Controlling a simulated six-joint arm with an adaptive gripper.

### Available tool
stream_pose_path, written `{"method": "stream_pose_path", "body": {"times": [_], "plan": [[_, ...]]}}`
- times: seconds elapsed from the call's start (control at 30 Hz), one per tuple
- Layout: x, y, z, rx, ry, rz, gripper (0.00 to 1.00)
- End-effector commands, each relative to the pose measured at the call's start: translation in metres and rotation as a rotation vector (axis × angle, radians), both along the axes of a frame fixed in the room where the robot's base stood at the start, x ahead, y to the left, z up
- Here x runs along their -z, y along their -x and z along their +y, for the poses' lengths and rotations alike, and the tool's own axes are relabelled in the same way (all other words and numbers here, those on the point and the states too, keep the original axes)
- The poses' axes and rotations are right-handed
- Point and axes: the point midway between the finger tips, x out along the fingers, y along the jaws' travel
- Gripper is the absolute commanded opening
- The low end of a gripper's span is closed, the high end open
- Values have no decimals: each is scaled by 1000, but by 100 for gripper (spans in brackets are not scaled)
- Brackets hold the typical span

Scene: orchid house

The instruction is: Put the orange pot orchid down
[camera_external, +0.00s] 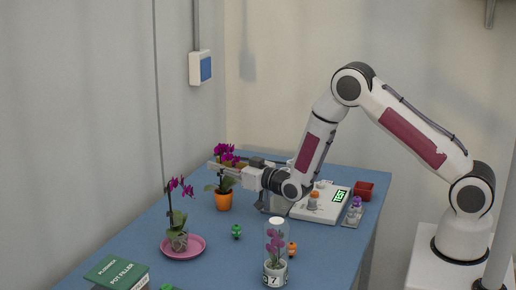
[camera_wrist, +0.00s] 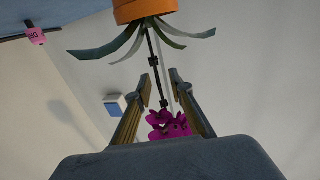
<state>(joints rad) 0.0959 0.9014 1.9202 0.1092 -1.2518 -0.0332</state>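The orange pot orchid (camera_external: 224,200) stands upright, apparently on the blue table, with dark green leaves and magenta flowers. In the wrist view its orange pot (camera_wrist: 145,9) is at the top edge, cut off, and its magenta flowers (camera_wrist: 168,124) are low between the fingers. My gripper (camera_external: 221,170) is level with the stem, above the pot. In the wrist view my gripper (camera_wrist: 162,88) has its two fingers apart, one on each side of the thin dark stem, with gaps showing. The pot's underside contact is not clear.
A pink saucer (camera_external: 201,250) holds another orchid (camera_external: 178,222) at left. A white scale (camera_external: 326,212), red tray (camera_external: 364,190) and small bottles (camera_external: 354,211) stand right. A covered orchid (camera_external: 275,250), green clip (camera_external: 236,231), orange clip (camera_external: 292,248) and green box (camera_external: 115,272) are nearer.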

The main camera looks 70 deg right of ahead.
Motion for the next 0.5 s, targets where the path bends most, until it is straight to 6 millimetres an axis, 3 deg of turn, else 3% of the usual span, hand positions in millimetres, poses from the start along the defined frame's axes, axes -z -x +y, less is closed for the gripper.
{"method": "stream_pose_path", "body": {"times": [0.5], "plan": [[-3, 5, 1, 0, 0, 1, 21]]}}
